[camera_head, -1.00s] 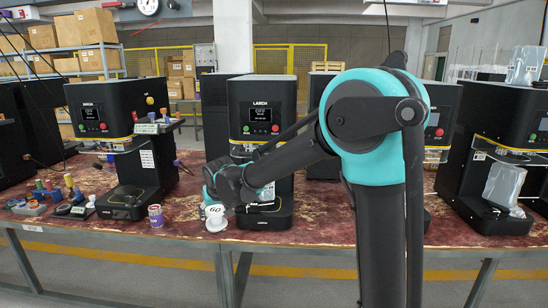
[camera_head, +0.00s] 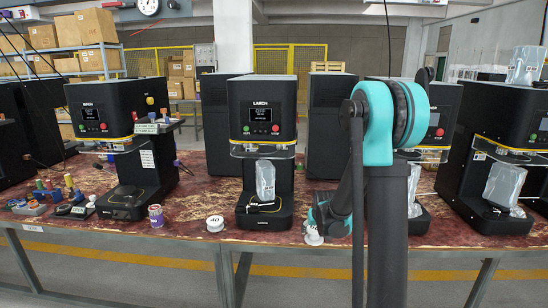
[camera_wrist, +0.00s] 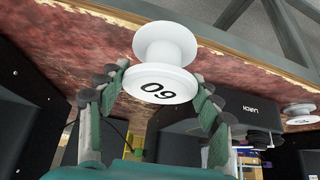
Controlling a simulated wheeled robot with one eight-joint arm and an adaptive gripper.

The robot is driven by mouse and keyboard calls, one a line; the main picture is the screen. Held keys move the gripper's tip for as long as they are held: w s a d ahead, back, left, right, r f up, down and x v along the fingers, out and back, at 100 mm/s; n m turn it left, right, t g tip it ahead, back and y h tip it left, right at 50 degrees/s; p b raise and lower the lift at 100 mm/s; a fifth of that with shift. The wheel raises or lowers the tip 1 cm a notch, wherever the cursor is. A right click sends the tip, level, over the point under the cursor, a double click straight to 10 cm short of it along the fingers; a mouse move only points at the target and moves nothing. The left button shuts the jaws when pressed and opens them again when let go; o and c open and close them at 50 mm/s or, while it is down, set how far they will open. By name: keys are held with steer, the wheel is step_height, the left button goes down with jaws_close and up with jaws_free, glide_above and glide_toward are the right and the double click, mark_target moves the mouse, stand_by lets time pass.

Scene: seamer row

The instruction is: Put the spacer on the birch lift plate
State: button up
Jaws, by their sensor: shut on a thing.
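The same spacer (camera_head: 313,237) shows small in the head view, near the table's front edge right of the larch machine. The birch machine (camera_head: 100,110) stands at left; its round dark lift plate (camera_head: 125,191) sits low at its front and looks bare. My gripper is well to the right of this plate. A second white spool (camera_head: 215,223), marked 40, stands on the table between the birch and larch machines.
The larch machine (camera_head: 262,110) stands between my gripper and the birch machine, with a clear bagged item (camera_head: 265,180) on its base. A small purple-labelled can (camera_head: 156,216) stands right of the birch base. Several coloured small parts (camera_head: 68,183) crowd the table at left.

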steer(key=shift+s+d+f, duration=0.15)
steer(key=shift+d+f, duration=0.05)
steer(key=shift+d, duration=0.5)
steer(key=shift+s+d+f, duration=0.1)
steer(key=shift+d+f, duration=0.1)
steer(key=shift+d, duration=0.45)
